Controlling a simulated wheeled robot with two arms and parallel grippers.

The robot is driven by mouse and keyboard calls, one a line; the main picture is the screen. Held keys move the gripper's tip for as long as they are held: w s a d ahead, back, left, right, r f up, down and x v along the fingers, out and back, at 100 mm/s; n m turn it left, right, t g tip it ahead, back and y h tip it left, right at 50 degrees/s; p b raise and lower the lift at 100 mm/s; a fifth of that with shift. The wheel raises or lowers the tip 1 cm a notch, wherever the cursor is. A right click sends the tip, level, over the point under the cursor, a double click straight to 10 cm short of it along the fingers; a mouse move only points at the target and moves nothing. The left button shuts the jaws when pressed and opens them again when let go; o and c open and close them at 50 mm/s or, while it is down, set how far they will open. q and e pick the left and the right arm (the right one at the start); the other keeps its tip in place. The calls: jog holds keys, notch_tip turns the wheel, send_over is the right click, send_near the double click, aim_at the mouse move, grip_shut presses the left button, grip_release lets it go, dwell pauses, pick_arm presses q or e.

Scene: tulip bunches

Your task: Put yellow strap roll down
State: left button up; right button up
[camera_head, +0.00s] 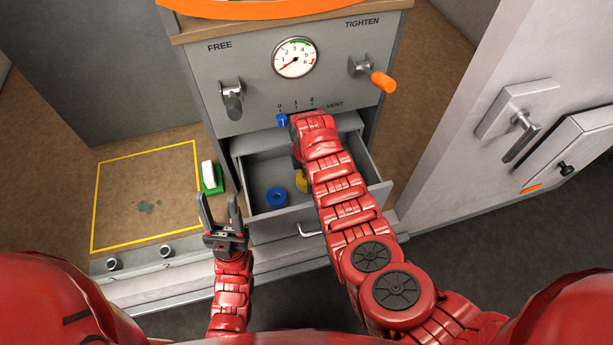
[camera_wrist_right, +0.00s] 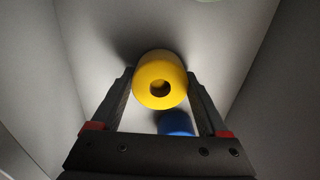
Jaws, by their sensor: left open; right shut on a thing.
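The yellow strap roll (camera_wrist_right: 160,68) is between the fingertips of my right gripper (camera_wrist_right: 163,82), which is shut on it, inside the open drawer (camera_head: 262,226). In the head view only a small part of the yellow roll (camera_head: 301,181) shows beside my right arm, which hides the gripper. A blue strap roll (camera_head: 277,197) lies on the drawer floor to the left of it; it also shows partly in the wrist view (camera_wrist_right: 175,123). I cannot tell whether the yellow roll touches the drawer floor. My left gripper (camera_head: 218,208) is open and empty, left of the drawer.
The grey cabinet has a gauge (camera_head: 295,58), an orange-tipped lever (camera_head: 382,81) and a blue vent slider (camera_head: 282,120) above the drawer. A green and white block (camera_head: 211,178) stands left of the drawer, beside a yellow-outlined floor area (camera_head: 147,200). Drawer walls surround the right gripper.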

jog(key=shift+f, duration=0.2)
jog(key=o, duration=1.4)
jog(key=shift+r, duration=0.25)
jog(key=shift+w+r, duration=0.15)
jog(key=shift+r, duration=0.65)
jog(key=shift+r+b, duration=0.55)
jog(key=shift+r, duration=2.4)
